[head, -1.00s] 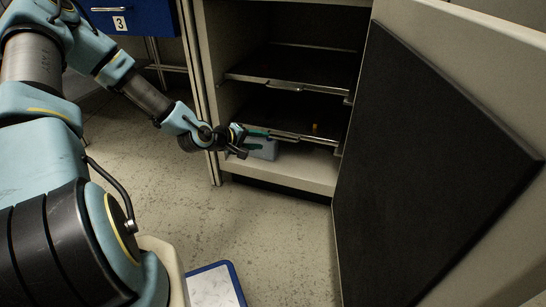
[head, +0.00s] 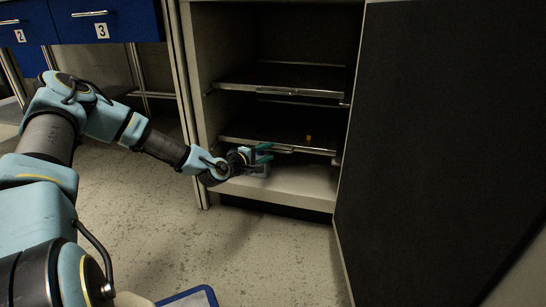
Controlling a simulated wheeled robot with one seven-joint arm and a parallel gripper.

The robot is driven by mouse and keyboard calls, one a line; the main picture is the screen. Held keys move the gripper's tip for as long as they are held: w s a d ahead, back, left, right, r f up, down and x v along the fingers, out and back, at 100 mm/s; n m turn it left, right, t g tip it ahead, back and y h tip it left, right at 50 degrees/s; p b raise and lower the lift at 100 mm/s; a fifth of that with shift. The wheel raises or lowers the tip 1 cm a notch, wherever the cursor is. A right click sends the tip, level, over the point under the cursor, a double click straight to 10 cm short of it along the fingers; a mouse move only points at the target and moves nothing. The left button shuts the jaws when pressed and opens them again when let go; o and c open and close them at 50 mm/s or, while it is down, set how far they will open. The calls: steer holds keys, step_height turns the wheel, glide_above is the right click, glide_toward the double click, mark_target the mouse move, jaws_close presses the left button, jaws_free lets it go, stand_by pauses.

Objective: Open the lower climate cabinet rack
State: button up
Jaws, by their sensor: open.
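The climate cabinet (head: 325,205) stands open, with two dark racks inside. The lower rack (head: 305,150) has a metal front edge with a small handle bar near its middle, and it appears to sit inside the cabinet. A small orange-yellow item (head: 308,138) is on it. The upper rack (head: 285,91) is above it, also inside. My gripper (head: 268,158) is open at the cabinet's front, just left of the lower rack's handle. Its teal fingers are close to the rack's front edge; I cannot tell whether they touch it.
The cabinet door (head: 420,150) is swung open along the right side. A blue drawer unit (head: 105,22) with labels 2 and 3 stands at the back left. A blue-rimmed board (head: 190,298) is at the bottom. The floor in front is clear.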

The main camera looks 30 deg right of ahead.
mark_target(273, 150)
steer(key=shift+b+x, duration=0.45)
steer(key=shift+x, duration=1.15)
jaws_close()
